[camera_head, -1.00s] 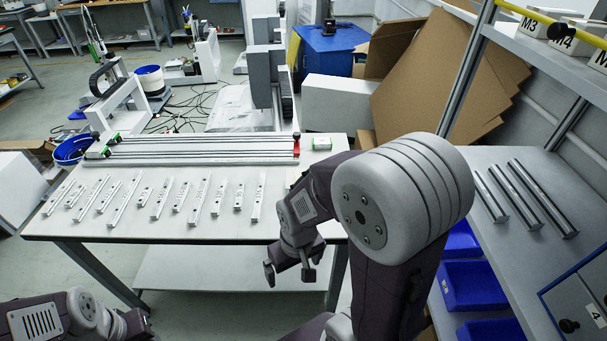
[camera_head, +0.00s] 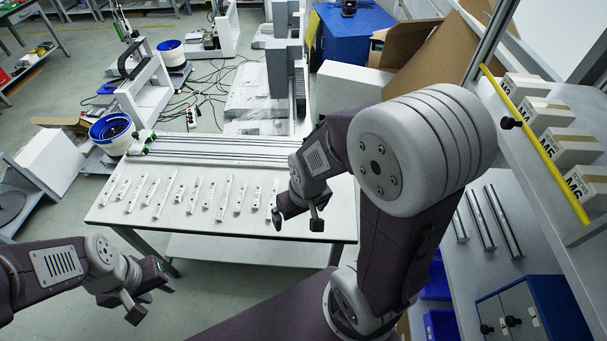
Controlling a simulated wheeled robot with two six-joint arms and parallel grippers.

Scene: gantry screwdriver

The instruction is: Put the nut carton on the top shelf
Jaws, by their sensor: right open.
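Several small white-and-brown cartons (camera_head: 554,144) with M-size labels stand in a row on the upper shelf (camera_head: 555,205) at the right. I cannot tell which of them, if any, is the nut carton. My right gripper (camera_head: 298,222) is open and empty, over the front edge of the white table and left of the shelf. My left gripper (camera_head: 149,295) is at the lower left, in front of the table, empty, with its fingers apart. My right arm hides the right end of the table, where a small white-and-green box showed earlier.
The white table (camera_head: 225,227) holds several small rails (camera_head: 205,195) and long bars (camera_head: 220,150). A yellow rail (camera_head: 535,145) runs along the shelf's edge. Below are steel rods (camera_head: 480,220), a blue drawer cabinet (camera_head: 540,310) and blue bins (camera_head: 440,322). Cardboard leans behind.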

